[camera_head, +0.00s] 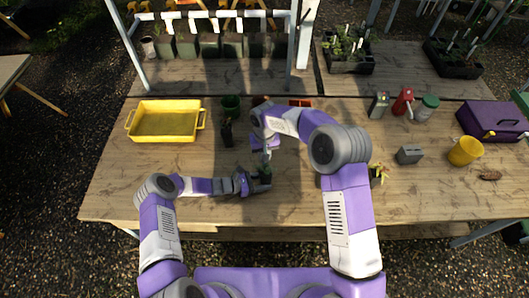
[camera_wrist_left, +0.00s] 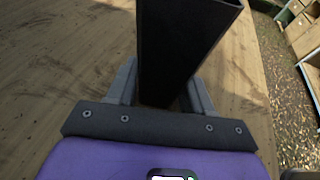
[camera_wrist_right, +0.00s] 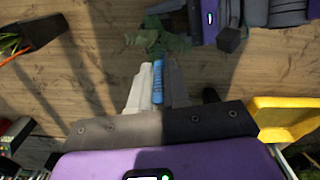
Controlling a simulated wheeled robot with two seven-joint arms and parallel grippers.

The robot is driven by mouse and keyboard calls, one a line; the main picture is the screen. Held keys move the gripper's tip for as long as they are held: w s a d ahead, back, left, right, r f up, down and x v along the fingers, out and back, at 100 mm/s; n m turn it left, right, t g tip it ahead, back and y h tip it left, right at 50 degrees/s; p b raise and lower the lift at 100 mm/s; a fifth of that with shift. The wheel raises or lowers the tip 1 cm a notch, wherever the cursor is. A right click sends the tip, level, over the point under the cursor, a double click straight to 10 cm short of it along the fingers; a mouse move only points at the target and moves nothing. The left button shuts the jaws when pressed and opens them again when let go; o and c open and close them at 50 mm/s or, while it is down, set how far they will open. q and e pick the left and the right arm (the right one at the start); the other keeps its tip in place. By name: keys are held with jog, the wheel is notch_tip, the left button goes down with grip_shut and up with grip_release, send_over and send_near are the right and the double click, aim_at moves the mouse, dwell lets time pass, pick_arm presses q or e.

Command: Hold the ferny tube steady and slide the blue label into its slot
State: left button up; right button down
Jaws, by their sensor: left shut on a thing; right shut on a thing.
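The ferny tube (camera_wrist_left: 183,45) is a dark square tube held between the fingers of my left gripper (camera_head: 258,183), low over the front middle of the table. Its green fern (camera_head: 265,170) shows at the gripper, and its foliage (camera_wrist_right: 155,38) spreads ahead of my right fingers in the right wrist view. My right gripper (camera_wrist_right: 154,85) is shut on the blue label (camera_wrist_right: 158,80), a narrow blue strip between the fingertips. The label points toward the fern and appears apart from the tube. The slot is not visible.
A yellow tray (camera_head: 165,121) stands at the back left. Another dark tube (camera_head: 227,133) stands behind my left gripper, and a yellow-leaved plant (camera_head: 378,171) stands right of my right arm. A grey block (camera_head: 410,155), yellow mug (camera_head: 465,151) and purple toolbox (camera_head: 492,120) are at the right.

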jog(key=shift+f, duration=2.2)
jog(key=shift+f, duration=0.2)
jog(key=c, duration=1)
grip_release()
jog(key=shift+c, duration=0.2)
jog(key=shift+r, duration=0.1)
notch_tip(320, 180, up, 12)
pick_arm(q)
jog(key=o, duration=0.9)
jog(key=shift+c, duration=0.2)
